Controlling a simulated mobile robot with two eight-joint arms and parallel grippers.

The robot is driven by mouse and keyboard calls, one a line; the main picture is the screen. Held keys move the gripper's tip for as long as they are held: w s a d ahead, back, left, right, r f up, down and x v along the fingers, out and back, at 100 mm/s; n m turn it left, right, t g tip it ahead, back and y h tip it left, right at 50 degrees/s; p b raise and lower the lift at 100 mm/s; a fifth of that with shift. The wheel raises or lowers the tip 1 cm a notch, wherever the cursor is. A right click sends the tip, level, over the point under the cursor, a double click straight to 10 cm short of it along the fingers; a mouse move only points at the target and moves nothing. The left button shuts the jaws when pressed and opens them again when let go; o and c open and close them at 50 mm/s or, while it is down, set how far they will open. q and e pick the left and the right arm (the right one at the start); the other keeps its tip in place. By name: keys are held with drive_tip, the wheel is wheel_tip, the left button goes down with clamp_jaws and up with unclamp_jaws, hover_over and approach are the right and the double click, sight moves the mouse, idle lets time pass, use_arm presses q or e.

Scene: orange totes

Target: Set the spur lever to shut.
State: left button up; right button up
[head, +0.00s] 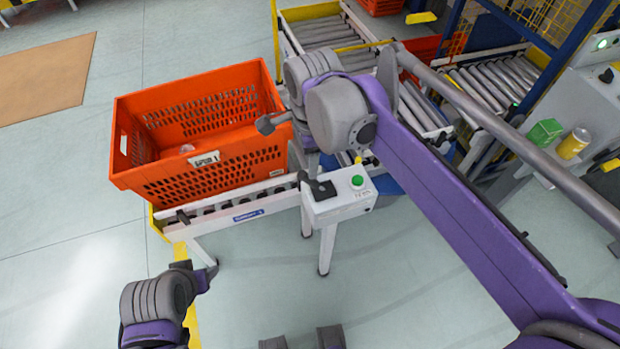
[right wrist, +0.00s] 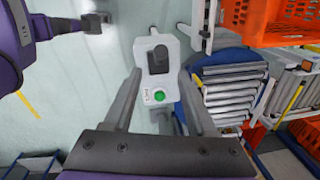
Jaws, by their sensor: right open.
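A white control box (head: 340,203) stands on a post at the end of the roller conveyor. It carries a black lever (head: 321,189) and a green button (head: 357,181). In the right wrist view the box (right wrist: 150,84) shows from above, with the black lever (right wrist: 160,57) beyond the green button (right wrist: 159,96). I cannot tell the lever's setting. My right gripper (right wrist: 160,74) is open and empty, its fingers spread to either side of the box. In the head view the wrist partly hides it. My left gripper (head: 197,273) is low at the left, away from the box; its opening is unclear.
An orange tote (head: 213,178) sits on the short roller conveyor (head: 240,208), left of the box. More roller conveyors (head: 320,32) and a blue frame (head: 513,25) stand behind. A green box (head: 544,132) and a yellow can (head: 573,143) are at right. The floor in front is clear.

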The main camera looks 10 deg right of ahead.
sight(313, 182)
drive_tip(key=f, duration=0.6)
drive_tip(key=w+f, duration=0.1)
drive_tip(key=f, duration=0.2)
drive_tip(key=shift+f+b, duration=0.25)
drive_tip(key=shift+b, duration=0.1)
drive_tip(key=shift+s, duration=0.1)
clamp_jaws()
idle(0.8)
